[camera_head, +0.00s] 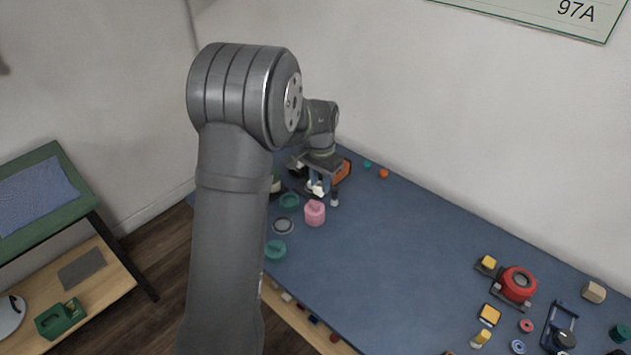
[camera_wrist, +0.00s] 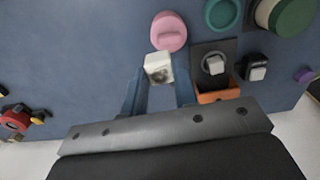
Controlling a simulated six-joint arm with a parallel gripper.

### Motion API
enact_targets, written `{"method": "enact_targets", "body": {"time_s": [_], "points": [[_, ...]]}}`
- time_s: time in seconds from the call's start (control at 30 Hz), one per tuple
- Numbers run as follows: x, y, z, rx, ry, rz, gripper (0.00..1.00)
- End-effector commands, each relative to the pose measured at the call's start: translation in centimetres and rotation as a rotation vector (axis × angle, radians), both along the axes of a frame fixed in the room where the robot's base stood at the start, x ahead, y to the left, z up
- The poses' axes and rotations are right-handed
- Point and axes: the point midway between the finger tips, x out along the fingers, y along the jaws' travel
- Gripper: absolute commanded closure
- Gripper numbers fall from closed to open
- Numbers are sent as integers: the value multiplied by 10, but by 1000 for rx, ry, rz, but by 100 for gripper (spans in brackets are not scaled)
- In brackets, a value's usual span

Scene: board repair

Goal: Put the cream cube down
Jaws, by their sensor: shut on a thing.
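The cream cube (camera_wrist: 158,62) sits between the two blue fingertips of my gripper (camera_wrist: 159,78) in the wrist view. My gripper is shut on it. The cube is close to the pink round piece (camera_wrist: 168,30), and its height above the blue bench top cannot be told. In the head view my gripper (camera_head: 319,184) is over the far left part of the bench (camera_head: 400,250), just behind the pink piece (camera_head: 315,213). My own arm hides part of the bench's left side there.
Beside the cube in the wrist view are a dark plate (camera_wrist: 210,48) with a pale block, an orange box (camera_wrist: 218,96) and a black-and-white piece (camera_wrist: 256,68). Teal pieces (camera_head: 275,251) stand nearby. A red round part (camera_head: 518,283) is far right. The bench middle is clear.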

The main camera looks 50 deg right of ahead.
Motion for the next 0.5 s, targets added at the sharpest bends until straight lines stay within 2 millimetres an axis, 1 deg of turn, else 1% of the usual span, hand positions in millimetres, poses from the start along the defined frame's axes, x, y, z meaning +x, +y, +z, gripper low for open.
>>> {"method": "enact_targets", "body": {"time_s": [0.33,0.43,0.5], "points": [[-1,2,0,0,0,-1,94],[-6,11,-1,0,0,-7,94],[-14,22,-1,0,0,-14,94]]}}
